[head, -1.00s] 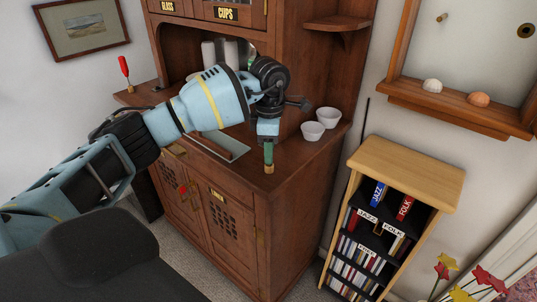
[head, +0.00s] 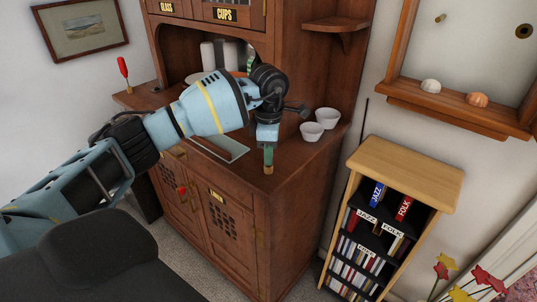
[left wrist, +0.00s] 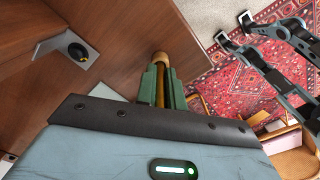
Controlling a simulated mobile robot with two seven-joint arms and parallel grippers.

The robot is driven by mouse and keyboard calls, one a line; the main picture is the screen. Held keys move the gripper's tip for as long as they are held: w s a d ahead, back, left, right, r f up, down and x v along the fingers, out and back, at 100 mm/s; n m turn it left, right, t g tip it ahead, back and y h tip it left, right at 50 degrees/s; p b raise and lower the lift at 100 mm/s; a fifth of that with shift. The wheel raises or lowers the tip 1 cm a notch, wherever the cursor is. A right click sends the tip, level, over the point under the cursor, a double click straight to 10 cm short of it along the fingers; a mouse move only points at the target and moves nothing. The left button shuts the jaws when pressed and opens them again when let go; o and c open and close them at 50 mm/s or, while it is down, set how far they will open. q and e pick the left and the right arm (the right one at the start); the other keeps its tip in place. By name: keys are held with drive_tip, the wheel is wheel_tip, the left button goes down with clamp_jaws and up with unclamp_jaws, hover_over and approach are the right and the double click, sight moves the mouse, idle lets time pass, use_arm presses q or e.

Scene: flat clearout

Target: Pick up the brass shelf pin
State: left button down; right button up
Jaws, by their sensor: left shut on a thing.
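The brass shelf pin (left wrist: 160,88) shows in the left wrist view as a golden rod between two green fingers. A tan, rounded end (left wrist: 162,59) sticks out past the fingertips. My left gripper (head: 268,162) is shut on it and points down at the front right corner of the cabinet's counter. In the head view only a small tan bit shows below the fingers; the rest of the pin is hidden by them. I cannot tell from these views whether the pin touches the counter.
Two white bowls (head: 312,132) stand on the wooden cabinet's counter (head: 283,160), right of my left gripper. A red-handled tool (head: 123,68) stands at the counter's left end. A bookshelf (head: 405,170) stands to the right. A patterned rug (left wrist: 215,70) lies on the floor.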

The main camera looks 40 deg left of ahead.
use_arm(q)
drive_tip(key=shift+r, duration=0.15)
drive_tip(key=shift+r, duration=0.25)
wheel_tip(320, 180, up, 3)
drive_tip(key=shift+s+f, duration=0.1)
drive_tip(key=s+d, duration=0.3)
drive_tip(key=s, duration=0.4)
drive_tip(key=s+d+r, duration=0.1)
drive_tip(key=s+d, duration=0.3)
drive_tip(key=s, duration=0.3)
drive_tip(key=shift+r+b, duration=0.2)
drive_tip(key=shift+b, duration=0.1)
drive_tip(key=shift+s, duration=0.1)
idle(0.9)
